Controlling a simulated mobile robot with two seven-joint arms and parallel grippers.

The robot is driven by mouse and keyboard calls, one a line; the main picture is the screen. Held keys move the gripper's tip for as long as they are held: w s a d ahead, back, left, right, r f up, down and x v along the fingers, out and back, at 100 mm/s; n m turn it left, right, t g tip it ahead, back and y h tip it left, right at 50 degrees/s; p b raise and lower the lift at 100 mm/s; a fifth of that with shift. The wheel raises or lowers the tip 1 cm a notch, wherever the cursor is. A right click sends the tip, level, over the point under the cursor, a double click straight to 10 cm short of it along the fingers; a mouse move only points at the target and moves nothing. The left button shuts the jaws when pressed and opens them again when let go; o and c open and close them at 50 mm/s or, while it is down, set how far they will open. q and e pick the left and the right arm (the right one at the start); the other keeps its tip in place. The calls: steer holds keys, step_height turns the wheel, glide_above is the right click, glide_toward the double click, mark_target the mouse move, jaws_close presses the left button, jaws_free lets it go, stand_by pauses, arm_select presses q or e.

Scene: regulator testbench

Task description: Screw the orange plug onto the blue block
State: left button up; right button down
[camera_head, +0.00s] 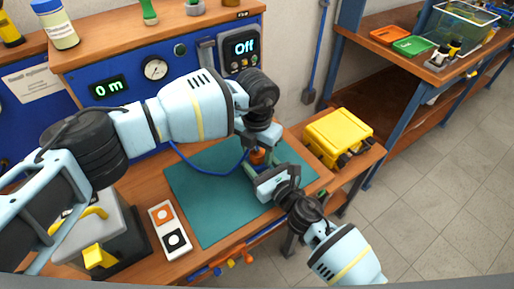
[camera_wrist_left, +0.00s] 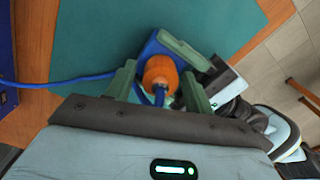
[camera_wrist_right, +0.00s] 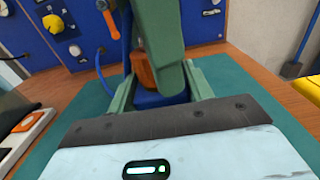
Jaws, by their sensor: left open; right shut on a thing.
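The orange plug (camera_wrist_left: 160,72) sits at the blue block (camera_wrist_left: 150,46) in the left wrist view; I cannot tell how far it is screwed on. It also shows in the right wrist view (camera_wrist_right: 143,70), above the block (camera_wrist_right: 158,100). My left gripper (camera_wrist_left: 158,82) is open, pointing down from above, with its green fingers on either side of the plug. My right gripper (camera_wrist_right: 158,92) is shut on the blue block and holds it over the mat. In the head view the plug (camera_head: 258,156) is mostly hidden by my grippers.
A blue cable (camera_head: 205,169) runs from the bench panel to the plug area, over the green mat (camera_head: 215,205). A white tray (camera_head: 167,217) with an orange and a black round part lies left of the mat. A yellow case (camera_head: 338,135) stands at right. The mat's front is clear.

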arm_select(q)
steer(key=c, duration=1)
steer(key=m, duration=1)
steer(key=o, duration=1.1)
steer(key=shift+r, duration=0.1)
steer(key=shift+r, duration=2.15)
steer(key=shift+c, duration=0.5)
